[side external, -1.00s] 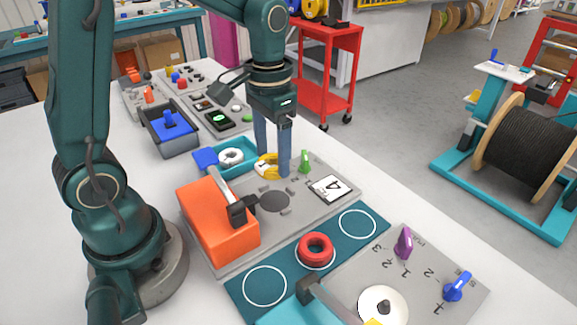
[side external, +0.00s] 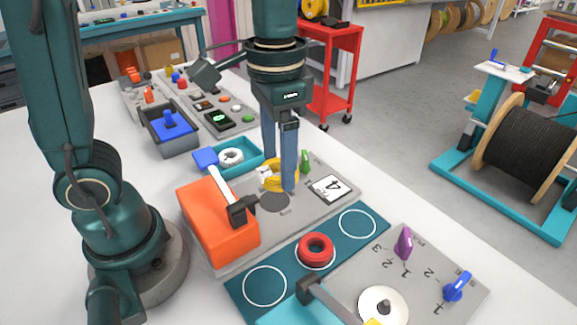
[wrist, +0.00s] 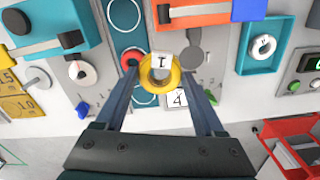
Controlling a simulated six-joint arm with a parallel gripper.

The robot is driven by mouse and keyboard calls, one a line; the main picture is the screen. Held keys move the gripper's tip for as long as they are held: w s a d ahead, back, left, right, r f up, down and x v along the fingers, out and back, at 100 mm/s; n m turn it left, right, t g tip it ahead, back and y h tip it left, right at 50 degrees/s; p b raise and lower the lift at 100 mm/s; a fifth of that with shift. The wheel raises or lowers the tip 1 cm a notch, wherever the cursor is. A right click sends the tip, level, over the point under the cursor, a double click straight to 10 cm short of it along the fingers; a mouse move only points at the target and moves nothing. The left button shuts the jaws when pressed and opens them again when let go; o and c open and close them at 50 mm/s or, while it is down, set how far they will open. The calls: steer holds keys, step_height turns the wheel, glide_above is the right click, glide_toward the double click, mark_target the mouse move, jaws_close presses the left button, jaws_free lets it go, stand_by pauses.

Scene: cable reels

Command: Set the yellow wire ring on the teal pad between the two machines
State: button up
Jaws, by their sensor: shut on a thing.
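My gripper (side external: 279,178) points down and is shut on the yellow wire ring (side external: 292,177), over the grey plate of the orange machine (side external: 218,228). Its height above the plate is hard to tell. In the wrist view the yellow ring (wrist: 160,88) sits between both fingertips, with a white tag marked 1 on its far side. The teal pad (side external: 265,287) lies between the orange machine and the teal machine (side external: 290,314). It has a white circle at each end, both empty. A red ring (side external: 316,262) lies between these circles.
A green lever (side external: 305,160) and a white card marked 4 (side external: 329,188) are close to my gripper. A teal tray with a white ring (side external: 231,156) is behind. The orange machine's raised arm (side external: 222,187) stands left of my gripper. Purple (side external: 404,243) and blue (side external: 457,287) levers stand at right.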

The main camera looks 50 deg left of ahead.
steer(key=s+d+m, duration=0.3)
steer(key=s+d, duration=0.3)
steer(key=s, duration=0.1)
steer(key=shift+s+d+f, duration=0.1)
steer(key=shift+s+f, duration=0.05)
steer(key=shift+f, duration=2.9)
steer(key=shift+s+d+f, duration=0.1)
steer(key=shift+s+f, duration=0.05)
steer(key=shift+f, duration=2.9)
steer(key=shift+f, duration=0.15)
steer(key=shift+f, duration=0.15)
steer(key=o, duration=1.5)
